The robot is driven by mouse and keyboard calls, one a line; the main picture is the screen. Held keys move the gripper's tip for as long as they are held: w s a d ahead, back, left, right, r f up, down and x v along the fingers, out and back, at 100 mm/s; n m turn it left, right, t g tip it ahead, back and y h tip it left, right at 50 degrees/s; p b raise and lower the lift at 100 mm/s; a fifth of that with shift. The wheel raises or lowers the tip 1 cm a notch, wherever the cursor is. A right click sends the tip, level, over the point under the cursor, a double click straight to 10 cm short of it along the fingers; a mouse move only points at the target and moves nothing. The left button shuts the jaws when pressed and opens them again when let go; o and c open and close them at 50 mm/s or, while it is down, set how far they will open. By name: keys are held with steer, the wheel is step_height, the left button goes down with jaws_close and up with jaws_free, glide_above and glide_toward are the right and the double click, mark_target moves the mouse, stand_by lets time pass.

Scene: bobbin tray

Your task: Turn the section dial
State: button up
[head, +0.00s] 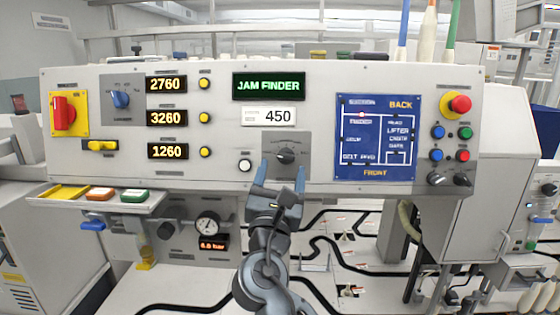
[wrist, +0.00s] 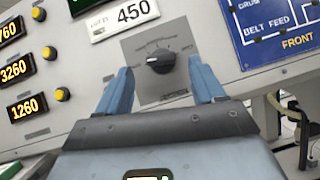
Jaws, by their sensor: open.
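A black dial (head: 286,155) with a pale pointer mark sits on a grey square plate (head: 271,140) in the middle of the control panel, below the 450 readout. Its label is too small to read. My gripper (head: 280,177) is open and empty, just below and in front of this dial. In the wrist view the dial (wrist: 160,61) shows between and beyond the blue fingertips, with the pointer turned toward the left. Neither finger appears to touch it. A blue dial (head: 121,99) sits on another grey plate at the panel's upper left.
A white button (head: 245,165) is left of the plate and a blue map board (head: 375,137) is to the right. A red emergency button (head: 460,104) and a red switch (head: 64,113) sit at the ends. A tray (head: 155,200) of coloured pieces juts out at lower left.

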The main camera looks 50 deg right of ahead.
mark_target(285, 160)
steer(key=shift+x, duration=1.55)
steer(key=shift+f, duration=0.1)
steer(key=c, duration=1.1)
